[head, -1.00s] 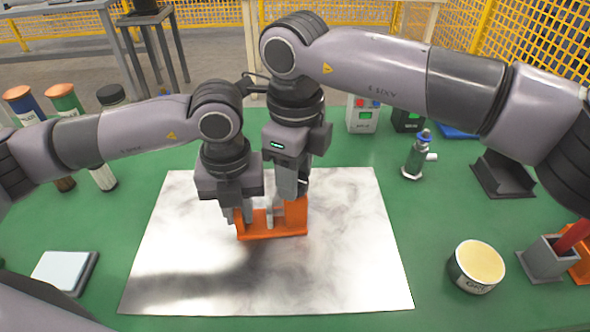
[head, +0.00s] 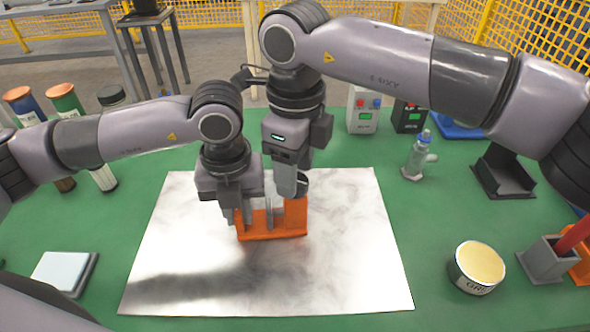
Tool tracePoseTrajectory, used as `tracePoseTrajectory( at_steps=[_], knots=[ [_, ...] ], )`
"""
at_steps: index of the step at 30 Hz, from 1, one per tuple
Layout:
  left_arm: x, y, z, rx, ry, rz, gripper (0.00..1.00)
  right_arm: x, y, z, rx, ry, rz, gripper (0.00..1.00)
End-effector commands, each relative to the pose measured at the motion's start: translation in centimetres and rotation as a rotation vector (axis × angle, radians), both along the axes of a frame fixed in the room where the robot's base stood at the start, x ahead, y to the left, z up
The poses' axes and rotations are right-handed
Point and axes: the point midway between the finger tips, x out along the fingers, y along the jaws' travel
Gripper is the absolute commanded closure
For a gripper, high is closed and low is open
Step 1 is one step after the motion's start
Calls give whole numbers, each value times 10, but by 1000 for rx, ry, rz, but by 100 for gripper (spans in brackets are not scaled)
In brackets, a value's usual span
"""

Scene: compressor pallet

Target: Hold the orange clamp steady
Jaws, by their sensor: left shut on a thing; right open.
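The orange clamp (head: 272,232) stands on a shiny metal plate (head: 340,275) in the middle of the green table. My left gripper (head: 235,217) points down and is shut at the clamp's left end. My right gripper (head: 290,192) is open above the clamp's right upright and hides part of it. Grey metal pieces show between the clamp's uprights. The fingertips of both grippers are partly hidden.
A grease tin (head: 477,268) and a grey holder (head: 546,260) stand at the right. A pale-topped pad (head: 62,272) lies front left. The plate's front part is clear.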

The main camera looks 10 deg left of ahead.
Motion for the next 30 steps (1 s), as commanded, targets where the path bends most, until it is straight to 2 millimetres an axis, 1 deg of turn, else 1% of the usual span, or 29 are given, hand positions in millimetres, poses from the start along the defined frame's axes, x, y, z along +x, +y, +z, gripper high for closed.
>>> tracePoseTrajectory(
  at_steps=[1,9,12,15,20,30],
  knots=[
    [0,0,0,-1,-1,0,100,0,1,10,2,-3,0,46],
    [0,0,1,-1,-1,0,100,0,1,68,2,-3,0,46],
    [0,0,1,-2,-2,0,100,0,0,85,3,-3,0,46],
    [0,0,1,-2,-2,-1,100,0,0,98,2,-1,0,46],
    [0,0,1,-2,-2,-1,100,0,0,108,2,1,2,46],
    [0,0,1,-2,-2,-1,100,0,0,109,2,1,2,46]
  ],
)
